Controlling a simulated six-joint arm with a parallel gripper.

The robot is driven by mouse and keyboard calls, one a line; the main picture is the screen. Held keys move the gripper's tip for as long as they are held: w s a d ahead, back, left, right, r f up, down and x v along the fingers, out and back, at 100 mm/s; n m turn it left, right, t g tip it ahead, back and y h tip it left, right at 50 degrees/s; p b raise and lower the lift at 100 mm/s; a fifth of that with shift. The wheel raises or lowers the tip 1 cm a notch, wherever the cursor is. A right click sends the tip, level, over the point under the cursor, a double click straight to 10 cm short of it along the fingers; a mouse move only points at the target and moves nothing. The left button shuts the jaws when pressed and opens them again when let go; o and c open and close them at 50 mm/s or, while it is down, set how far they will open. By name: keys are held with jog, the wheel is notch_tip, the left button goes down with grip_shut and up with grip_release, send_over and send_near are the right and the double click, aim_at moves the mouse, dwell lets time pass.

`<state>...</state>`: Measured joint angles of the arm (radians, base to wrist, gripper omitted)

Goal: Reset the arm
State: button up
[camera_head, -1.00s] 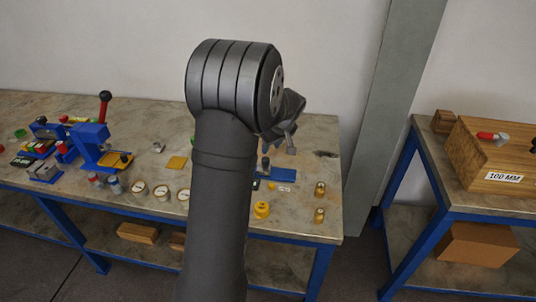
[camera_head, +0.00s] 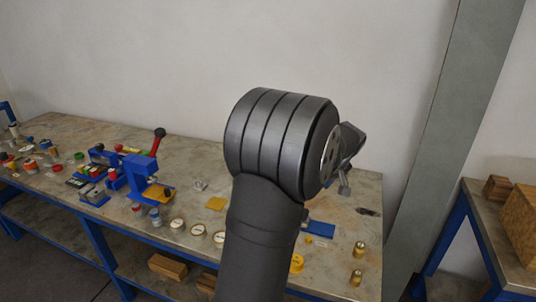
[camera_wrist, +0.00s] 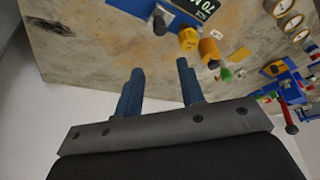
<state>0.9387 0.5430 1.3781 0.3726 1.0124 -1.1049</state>
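My gripper (camera_wrist: 160,85) shows in the wrist view with its two blue-grey fingers spread apart and nothing between them. It hangs above the workbench, clear of the things on it. In the head view my arm stands in front of the bench (camera_head: 215,268), and only a part of the gripper (camera_head: 345,185) shows beyond the wrist joint. The fingertips are not clear there.
A blue press (camera_head: 148,180) with a red lever stands on the bench, near several dial gauges (camera_head: 197,231). Two brass pieces (camera_head: 358,250) sit at the right end. A second bench (camera_head: 470,200) with wooden boxes stands right, past a grey column (camera_head: 455,130).

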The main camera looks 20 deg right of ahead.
jog(key=x, duration=1.7)
jog(key=shift+f, duration=0.1)
jog(key=shift+w+a, duration=0.1)
jog(key=o, duration=1.2)
jog(key=shift+o, duration=1)
jog(key=a+r+n+g+h, duration=0.1)
jog(key=a+r+n, duration=0.3)
jog(key=r, duration=0.4)
jog(key=shift+w+a+r+g, duration=0.2)
jog(key=shift+a+r+g, duration=0.2)
jog(key=shift+a, duration=0.4)
jog(key=s+a+r+n+g+h, duration=0.25)
jog(key=a+r+n, duration=0.2)
jog(key=r, duration=0.65)
jog(key=w+d+f+t+h, duration=0.1)
jog(key=d+f, duration=0.2)
jog(key=f, duration=0.6)
jog(key=shift+d, duration=0.3)
jog(key=w+v, duration=0.1)
jog(key=v, duration=0.9)
jog(key=shift+s, duration=0.4)
